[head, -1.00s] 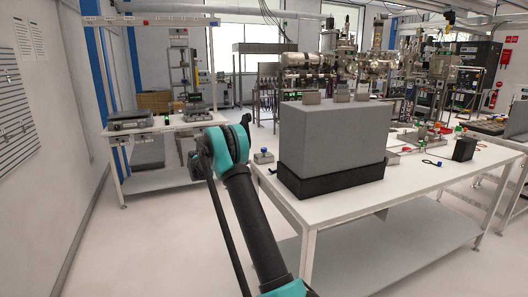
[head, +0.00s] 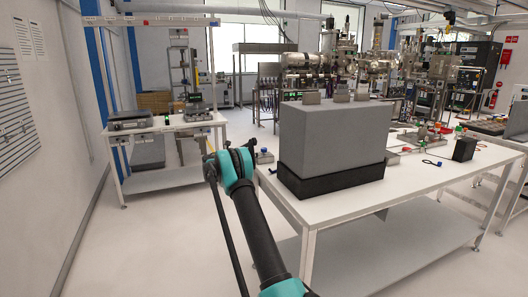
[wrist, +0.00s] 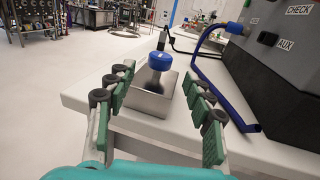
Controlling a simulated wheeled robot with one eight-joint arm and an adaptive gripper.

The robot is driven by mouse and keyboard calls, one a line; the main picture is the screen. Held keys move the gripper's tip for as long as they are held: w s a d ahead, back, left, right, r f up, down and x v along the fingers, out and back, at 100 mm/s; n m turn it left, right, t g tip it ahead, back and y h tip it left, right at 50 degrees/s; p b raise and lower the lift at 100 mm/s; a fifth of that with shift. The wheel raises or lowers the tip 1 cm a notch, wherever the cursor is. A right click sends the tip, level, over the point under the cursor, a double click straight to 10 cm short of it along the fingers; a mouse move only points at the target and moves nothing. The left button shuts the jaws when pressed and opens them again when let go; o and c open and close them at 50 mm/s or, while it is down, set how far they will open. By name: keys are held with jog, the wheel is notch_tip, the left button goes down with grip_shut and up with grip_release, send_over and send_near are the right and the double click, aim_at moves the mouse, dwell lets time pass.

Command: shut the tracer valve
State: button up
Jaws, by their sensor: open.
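A small metal block (wrist: 150,97) with a round blue knob (wrist: 160,60) on top sits near the edge of the white table. It is the only knob valve close to me; I see no label naming it the tracer valve. The same block (head: 264,157) shows small in the head view beside the grey box, next to my arm. My gripper (wrist: 158,78) is open in the wrist view, its green-padded fingers spread to the left and right of the block. I cannot tell whether the pads touch it.
A large grey box (head: 330,135) on a black base stands right of the block, with CHECK and AUX labels (wrist: 285,44). A bent blue tube (wrist: 205,75) runs down beside the right finger. A white table (head: 350,200) lies beneath. Floor at left is clear.

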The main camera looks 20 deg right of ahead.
aim_at(264, 148)
jog(key=x, duration=0.8)
jog(key=c, duration=1.2)
jog(key=shift+t, duration=0.3)
jog(key=n+t+y, duration=0.2)
jog(key=t, duration=0.1)
jog(key=n+t+y, duration=0.2)
jog(key=n+t, duration=0.1)
jog(key=t, duration=0.1)
jog(key=shift+s+n, duration=0.1)
jog(key=shift+n, duration=0.2)
jog(key=n+t+y, duration=0.3)
jog(key=y, duration=0.1)
jog(key=shift+n+t+y, duration=1)
jog(key=shift+n+y, duration=0.5)
jog(key=shift+y, duration=0.6)
jog(key=shift+a+y, duration=0.1)
jog(key=shift+y, duration=0.2)
